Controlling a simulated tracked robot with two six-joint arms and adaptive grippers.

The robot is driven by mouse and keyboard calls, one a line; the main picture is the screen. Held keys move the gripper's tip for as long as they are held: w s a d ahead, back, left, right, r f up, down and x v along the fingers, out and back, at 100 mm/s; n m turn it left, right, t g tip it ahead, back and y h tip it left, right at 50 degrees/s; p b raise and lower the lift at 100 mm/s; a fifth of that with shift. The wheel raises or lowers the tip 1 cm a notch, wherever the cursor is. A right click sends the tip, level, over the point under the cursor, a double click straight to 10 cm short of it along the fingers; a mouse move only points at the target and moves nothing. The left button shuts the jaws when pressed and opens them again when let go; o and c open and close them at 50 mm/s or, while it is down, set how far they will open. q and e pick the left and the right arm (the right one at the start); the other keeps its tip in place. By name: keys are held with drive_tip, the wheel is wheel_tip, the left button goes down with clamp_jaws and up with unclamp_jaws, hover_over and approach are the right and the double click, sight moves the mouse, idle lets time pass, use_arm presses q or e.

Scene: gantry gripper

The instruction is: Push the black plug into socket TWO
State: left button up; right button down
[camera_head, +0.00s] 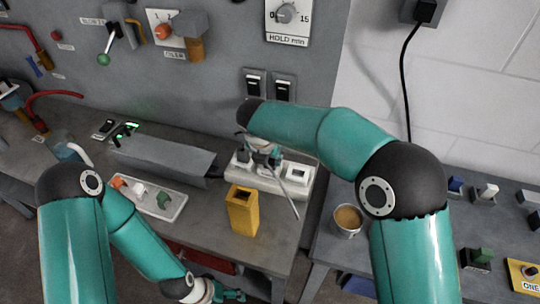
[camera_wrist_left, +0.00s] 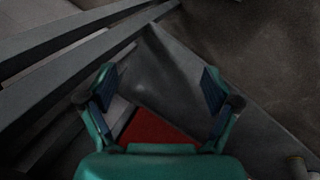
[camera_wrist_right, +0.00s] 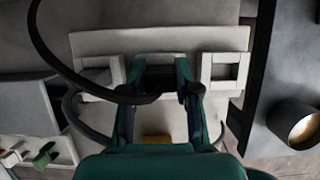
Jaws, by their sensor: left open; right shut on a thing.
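The pale socket block (camera_head: 306,180) lies on the bench under my right gripper (camera_head: 262,152). In the right wrist view the block (camera_wrist_right: 190,42) shows a square socket at each end, left (camera_wrist_right: 100,76) and right (camera_wrist_right: 224,71); my right gripper (camera_wrist_right: 161,70) covers its middle. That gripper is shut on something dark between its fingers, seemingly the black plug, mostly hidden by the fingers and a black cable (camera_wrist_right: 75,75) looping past. I cannot tell whether it is in a socket. No socket number is readable. My left gripper (camera_wrist_left: 158,88) is open and empty, low beside the bench.
A yellow open-topped box (camera_head: 242,212) stands in front of the block. A grey sloped housing (camera_head: 165,158) and a tray (camera_head: 150,200) of small parts lie to the left. A cup (camera_head: 347,221) stands on the right-hand table, across a gap.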

drive_tip(key=shift+f, duration=0.15)
drive_tip(key=c, duration=0.7)
unclamp_jaws()
drive_tip(key=shift+c, duration=0.2)
drive_tip(key=v, duration=1.2)
